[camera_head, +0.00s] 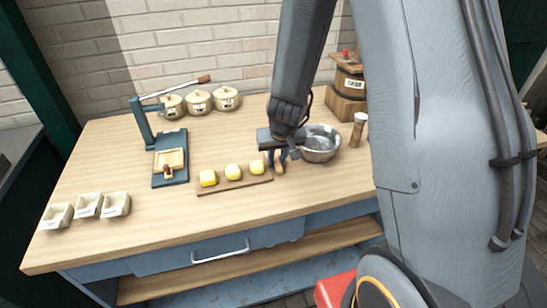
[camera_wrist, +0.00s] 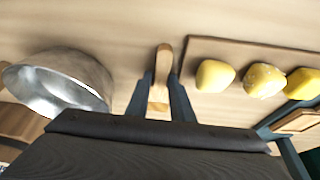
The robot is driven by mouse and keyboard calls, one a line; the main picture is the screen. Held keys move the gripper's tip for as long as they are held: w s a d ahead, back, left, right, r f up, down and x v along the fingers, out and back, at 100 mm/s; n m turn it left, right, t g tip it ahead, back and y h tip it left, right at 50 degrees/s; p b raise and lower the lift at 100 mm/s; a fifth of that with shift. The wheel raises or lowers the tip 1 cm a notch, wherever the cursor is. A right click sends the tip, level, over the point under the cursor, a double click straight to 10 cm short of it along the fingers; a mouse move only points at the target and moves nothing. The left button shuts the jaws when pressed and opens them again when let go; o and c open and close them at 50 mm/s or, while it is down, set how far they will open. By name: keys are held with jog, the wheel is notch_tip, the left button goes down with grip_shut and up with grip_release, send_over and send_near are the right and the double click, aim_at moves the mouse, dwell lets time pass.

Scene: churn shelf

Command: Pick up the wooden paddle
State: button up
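The wooden paddle (camera_wrist: 163,60) is a small light-brown piece with a rounded end. In the wrist view it lies between the two fingers of my gripper (camera_wrist: 162,80), its rounded end showing past the fingertips. In the head view the paddle (camera_head: 280,168) shows at the fingertips of my gripper (camera_head: 277,156), low over the table between the board and the metal bowl. My fingers stand apart on either side of it and look open. Part of the paddle is hidden by the fingers. I cannot tell whether it touches the table.
A board (camera_head: 235,185) with three yellow lumps is close on the left. A metal bowl (camera_head: 321,143) is close on the right, with a shaker (camera_head: 358,130) beyond. A blue lever press (camera_head: 170,160), lidded pots (camera_head: 198,102) and white boxes (camera_head: 88,205) stand left. The front table strip is clear.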

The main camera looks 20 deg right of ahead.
aim_at(277, 161)
dwell(0.3)
grip_shut()
notch_tip(277, 161, up, 10)
jog(key=p, duration=1)
